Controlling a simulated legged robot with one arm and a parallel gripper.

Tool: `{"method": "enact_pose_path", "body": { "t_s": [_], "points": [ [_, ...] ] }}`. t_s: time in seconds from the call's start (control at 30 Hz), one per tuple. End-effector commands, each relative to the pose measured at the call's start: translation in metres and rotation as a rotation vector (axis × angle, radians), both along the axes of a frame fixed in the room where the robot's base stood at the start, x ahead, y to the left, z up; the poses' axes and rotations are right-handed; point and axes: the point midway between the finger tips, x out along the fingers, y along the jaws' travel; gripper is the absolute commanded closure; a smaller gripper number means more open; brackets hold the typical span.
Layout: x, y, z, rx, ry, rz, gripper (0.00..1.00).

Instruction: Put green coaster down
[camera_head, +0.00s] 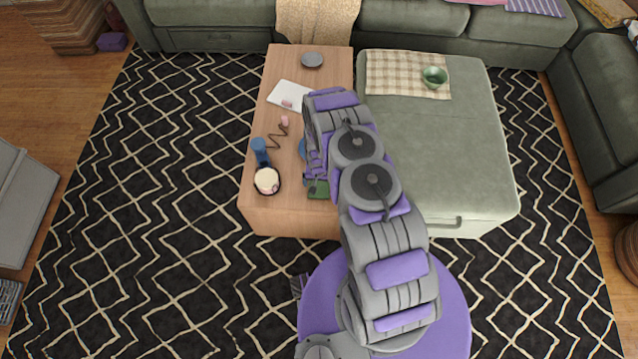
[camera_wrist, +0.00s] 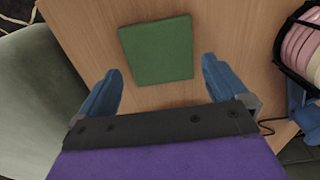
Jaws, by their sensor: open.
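The green coaster (camera_wrist: 156,50) is a flat square lying on the wooden table (camera_wrist: 225,25). In the wrist view it shows whole, just beyond the fingertips and between their lines. In the head view only part of the coaster (camera_head: 319,190) shows near the table's front edge, beside my arm. My gripper (camera_wrist: 161,75) is open, with its two blue fingers spread apart and nothing between them. In the head view my arm hides most of the gripper and part of the table.
A dark-rimmed round holder with pale discs (camera_head: 267,181) and a blue object (camera_head: 260,150) stand left of the coaster. A white notebook (camera_head: 288,95) and grey dish (camera_head: 312,60) lie farther back. A green ottoman (camera_head: 450,150) with a green bowl (camera_head: 434,77) adjoins the table's right.

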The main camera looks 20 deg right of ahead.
Motion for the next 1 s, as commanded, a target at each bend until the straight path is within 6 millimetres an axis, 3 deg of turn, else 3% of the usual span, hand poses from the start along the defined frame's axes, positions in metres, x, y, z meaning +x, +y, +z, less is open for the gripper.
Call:
{"method": "enact_pose_path", "body": {
  "t_s": [0.2, 0.4, 0.67, 0.77, 0.87, 1.0],
  "points": [
    [0.002, 0.0, 0.047, 0.001, -0.004, 0.0, 0.0],
    [0.002, 0.0, 0.081, 0.0, -0.002, 0.0, 0.0],
    [0.001, 0.0, 0.095, 0.0, 0.0, 0.001, 0.0],
    [0.005, 0.001, 0.11, 0.001, 0.001, 0.007, 0.0],
    [0.009, 0.002, 0.14, 0.003, 0.004, 0.02, 0.0],
    [0.013, 0.004, 0.199, 0.007, 0.011, 0.045, 0.0]
  ]
}}
